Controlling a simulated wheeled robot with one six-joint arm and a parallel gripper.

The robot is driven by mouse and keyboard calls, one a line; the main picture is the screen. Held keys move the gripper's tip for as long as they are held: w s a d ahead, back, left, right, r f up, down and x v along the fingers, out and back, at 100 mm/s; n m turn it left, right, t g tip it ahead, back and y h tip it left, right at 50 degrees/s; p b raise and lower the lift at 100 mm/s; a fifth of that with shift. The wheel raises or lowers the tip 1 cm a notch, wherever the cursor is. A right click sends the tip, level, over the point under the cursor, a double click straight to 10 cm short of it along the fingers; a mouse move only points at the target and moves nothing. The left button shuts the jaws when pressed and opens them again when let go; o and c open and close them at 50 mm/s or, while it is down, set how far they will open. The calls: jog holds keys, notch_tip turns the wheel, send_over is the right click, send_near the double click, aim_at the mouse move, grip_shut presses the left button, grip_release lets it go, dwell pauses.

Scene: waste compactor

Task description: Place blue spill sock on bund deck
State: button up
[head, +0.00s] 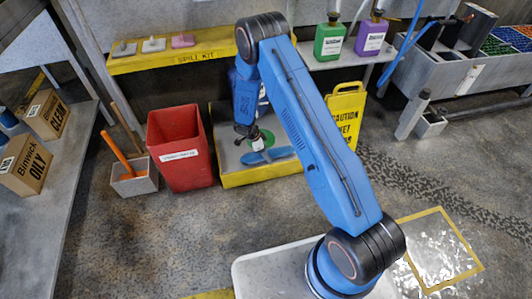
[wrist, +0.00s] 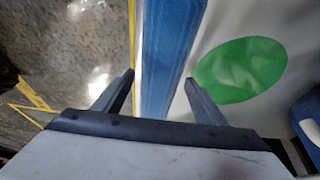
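The blue spill sock (head: 280,153) lies on the yellow-rimmed bund deck (head: 234,182), in front of the green disc on its floor. My gripper (head: 257,149) is low over the deck at the sock. In the wrist view the sock (wrist: 168,60) runs lengthwise between the two widely spaced fingers of my gripper (wrist: 160,77). A thin pale strip shows between the left finger and the sock; the right fingertip overlaps its edge. The green disc (wrist: 242,70) lies to the right of the sock on the pale deck floor.
A red bin (head: 181,150) stands left of the deck. A yellow caution sign (head: 346,112) stands at its right. A yellow-edged SPILL KIT shelf (head: 195,59) is above and behind. Open floor (head: 140,240) lies in front.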

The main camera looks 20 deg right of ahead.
jog(key=v, duration=1.3)
jog(key=s+d+r+n+t+y, duration=0.1)
jog(key=s+d+r+n, duration=0.3)
jog(key=r, duration=0.7)
jog(key=s+d+r+n, duration=0.15)
jog(key=s+r, duration=0.45)
jog(key=r, duration=0.6)
jog(key=s+d+r+n+t+y, duration=0.15)
jog(key=s+d+r, duration=0.3)
jog(key=r, duration=0.65)
jog(key=s+r+n, duration=0.3)
jog(key=s, duration=0.6)
jog(key=s+d+r+n+t+y, duration=0.1)
jog(key=s+r+n, duration=0.3)
jog(key=s, duration=0.6)
jog(key=s+d+r+n+t+y, duration=0.1)
jog(key=s+r+n, duration=0.3)
jog(key=s, duration=0.6)
jog(key=shift+r, duration=0.15)
